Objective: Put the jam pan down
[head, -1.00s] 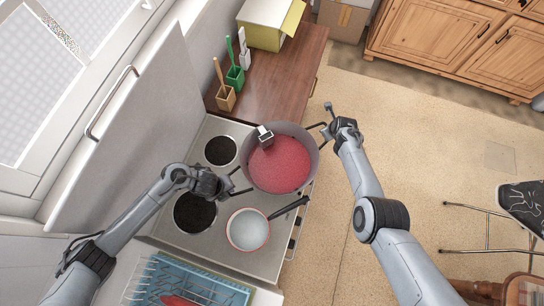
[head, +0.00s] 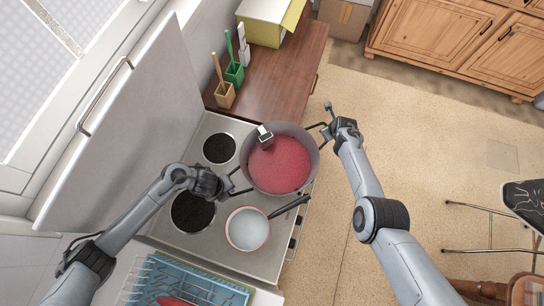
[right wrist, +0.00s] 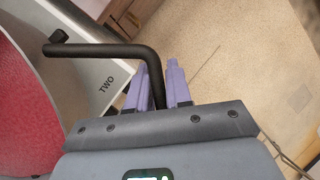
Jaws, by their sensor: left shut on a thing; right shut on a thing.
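The jam pan (head: 278,166) is a wide grey pan full of red jam, at the right side of the steel stove (head: 207,236) in the head view. It looks level; I cannot tell whether its base touches the stove. A thermometer-like device (head: 265,135) is on its rim. My left gripper (head: 236,184) is shut at the pan's left side, on its left handle as far as I can see. My right gripper (head: 325,131) is shut on the black right handle. The right wrist view shows this bent handle (right wrist: 150,62) between the purple fingers, with red jam at left.
A small pan of pale liquid (head: 247,229) stands just in front, its dark handle pointing right. Two black burners at left are bare. A raised white lid (head: 125,140) stands behind the stove. Brush holders (head: 226,95) stand on the wooden counter. A blue rack (head: 180,285) is at the bottom.

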